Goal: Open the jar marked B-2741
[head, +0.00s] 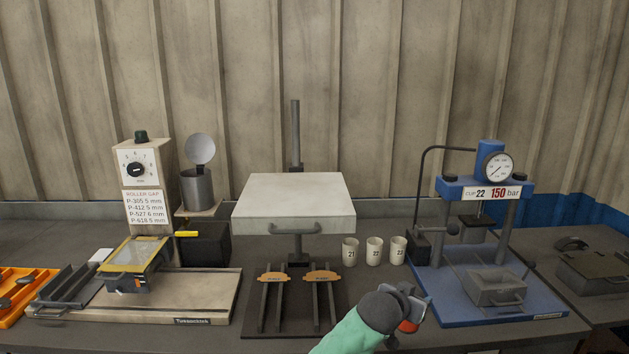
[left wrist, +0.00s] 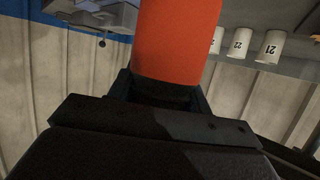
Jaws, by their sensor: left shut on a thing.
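My left gripper (head: 402,308), on a green-sleeved arm, is at the front right of the bench, in front of the cups. It is shut on a red-orange cylindrical thing (head: 408,326), mostly hidden behind the gripper in the head view. In the left wrist view this red cylinder (left wrist: 178,40) stands up from between the dark jaws (left wrist: 158,95). No marking can be read on it. I cannot tell whether it is the jar, and B-2741 cannot be read anywhere. My right gripper is not in view.
Three numbered white cups (head: 374,251) stand behind the gripper. A blue press (head: 480,300) with a gauge is to the right. A grey-plated stand (head: 293,222) is at centre, a roller machine (head: 135,255) left, and an orange tray (head: 12,310) far left.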

